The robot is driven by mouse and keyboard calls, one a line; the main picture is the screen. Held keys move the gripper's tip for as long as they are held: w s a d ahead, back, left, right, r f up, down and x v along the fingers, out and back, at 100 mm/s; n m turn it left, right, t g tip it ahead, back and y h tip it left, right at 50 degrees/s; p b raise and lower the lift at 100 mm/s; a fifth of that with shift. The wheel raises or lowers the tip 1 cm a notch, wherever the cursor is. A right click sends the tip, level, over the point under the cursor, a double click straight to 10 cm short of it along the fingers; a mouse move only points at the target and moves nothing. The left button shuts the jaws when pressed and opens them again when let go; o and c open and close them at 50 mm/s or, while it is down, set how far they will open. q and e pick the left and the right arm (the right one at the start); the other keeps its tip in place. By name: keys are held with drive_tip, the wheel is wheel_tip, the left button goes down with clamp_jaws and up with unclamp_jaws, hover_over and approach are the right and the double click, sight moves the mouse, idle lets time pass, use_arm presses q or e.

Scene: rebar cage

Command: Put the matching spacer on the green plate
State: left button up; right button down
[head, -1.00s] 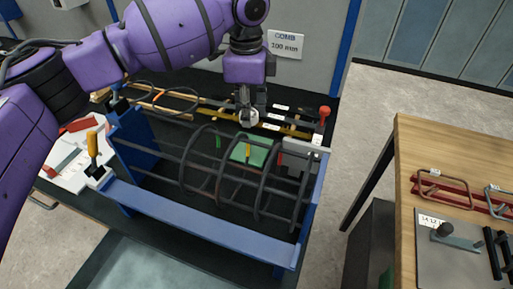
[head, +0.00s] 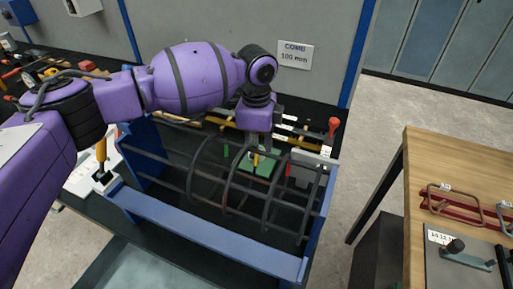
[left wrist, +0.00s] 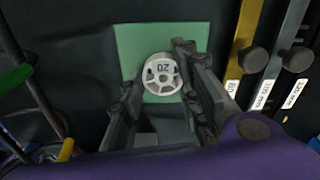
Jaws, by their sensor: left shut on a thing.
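The green plate (head: 259,166) lies on the dark bench behind the bars of the rebar cage (head: 235,190). My left gripper (head: 262,147) points down over the plate. In the left wrist view a round, pale, wheel-shaped spacer (left wrist: 162,76) marked "20" sits between its fingers, which are shut on it. The green plate (left wrist: 128,42) shows behind the spacer; I cannot tell whether they touch. In the head view the spacer is not clearly visible. My right gripper is not in view.
The blue frame (head: 210,222) holds the cage at the front. A red-knobbed lever (head: 333,127) stands at its right end. Yellow and grey bars with labels lie behind the plate. A sign (head: 294,55) reads "COMB 100 mm". A wooden table (head: 425,165) stands at right.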

use_arm(q)
drive_tip(key=shift+f, duration=0.15)
drive_tip(key=o, duration=0.9)
wheel_tip(320, 180, up, 12)
drive_tip(key=shift+r, duration=0.15)
